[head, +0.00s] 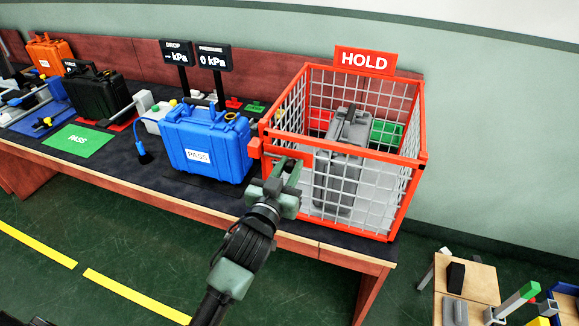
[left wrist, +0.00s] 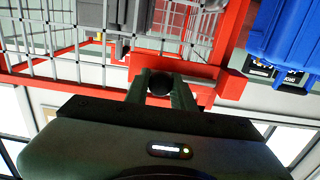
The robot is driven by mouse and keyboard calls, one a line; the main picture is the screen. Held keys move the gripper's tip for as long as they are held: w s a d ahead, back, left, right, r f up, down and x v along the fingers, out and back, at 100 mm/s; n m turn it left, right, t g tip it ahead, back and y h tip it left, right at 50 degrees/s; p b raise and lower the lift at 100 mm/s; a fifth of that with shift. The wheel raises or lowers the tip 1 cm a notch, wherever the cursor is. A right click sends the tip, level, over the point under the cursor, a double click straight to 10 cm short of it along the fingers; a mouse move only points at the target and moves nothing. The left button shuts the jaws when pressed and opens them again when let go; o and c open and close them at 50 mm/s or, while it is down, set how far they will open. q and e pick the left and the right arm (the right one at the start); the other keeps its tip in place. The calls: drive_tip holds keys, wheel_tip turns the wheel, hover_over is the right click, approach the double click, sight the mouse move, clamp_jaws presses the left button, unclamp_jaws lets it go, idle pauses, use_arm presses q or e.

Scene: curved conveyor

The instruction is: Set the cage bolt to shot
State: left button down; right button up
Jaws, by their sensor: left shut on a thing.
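The red-framed wire cage (head: 410,185) with the HOLD sign (head: 364,60) stands on the bench. At its front left corner is a red bolt block (head: 254,148). My left gripper (head: 286,172) is at that corner, shut on the bolt's dark round knob (left wrist: 160,84), which shows between the fingers in the left wrist view. The red bolt bar and housing (left wrist: 195,78) lie behind the fingers there. The fingers and arm hide part of the bolt in the head view, so I cannot tell how far it is slid. My right gripper is not in view.
A grey case (head: 342,150) stands inside the cage, with red and green bins behind it. A blue case (head: 205,148) marked PASS sits just left of the cage. Small tables with items (head: 478,282) stand at the lower right.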

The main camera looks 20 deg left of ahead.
sight(279, 152)
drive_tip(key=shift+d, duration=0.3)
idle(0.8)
use_arm(q)
drive_tip(key=a+p, duration=0.1)
drive_tip(key=a, duration=0.2)
drive_tip(key=shift+a, duration=0.4)
drive_tip(key=shift+w+a, duration=0.1)
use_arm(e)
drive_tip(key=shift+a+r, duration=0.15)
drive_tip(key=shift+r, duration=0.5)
use_arm(q)
drive_tip(key=c, duration=1.4)
unclamp_jaws()
drive_tip(key=shift+o, duration=1.1)
drive_tip(key=shift+a, duration=0.1)
